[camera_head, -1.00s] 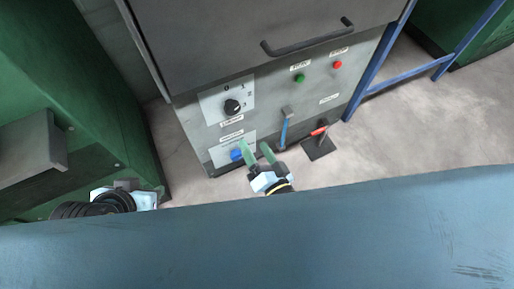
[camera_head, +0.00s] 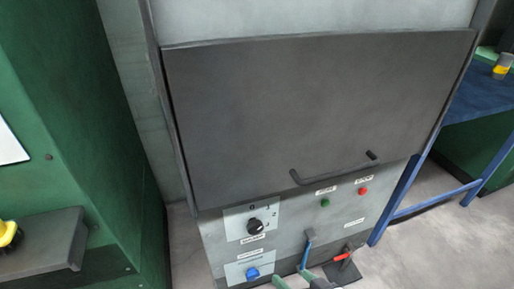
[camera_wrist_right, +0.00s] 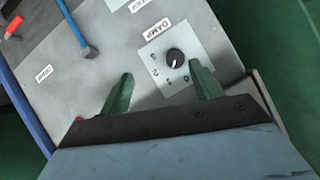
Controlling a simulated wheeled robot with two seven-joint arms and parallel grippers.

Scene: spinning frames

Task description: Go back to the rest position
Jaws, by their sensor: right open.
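My right gripper (camera_head: 296,284) shows only as green fingertips at the bottom edge of the head view, in front of the grey control panel (camera_head: 285,237). In the right wrist view my right gripper (camera_wrist_right: 163,90) has its two green fingers spread apart with nothing between them. The black rotary knob (camera_wrist_right: 175,58) of the panel appears beyond the fingers, near the right one. The fingers look apart from the knob. My left gripper is out of view.
A large dark door (camera_head: 320,110) with a black handle (camera_head: 333,172) covers the cabinet above the panel. The panel carries a blue knob (camera_head: 253,273), a green button (camera_head: 325,203), a red button (camera_head: 363,190) and a blue lever (camera_head: 306,255). A red-handled lever (camera_head: 343,257) stands beside it. A green cabinet (camera_head: 70,130) is at left.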

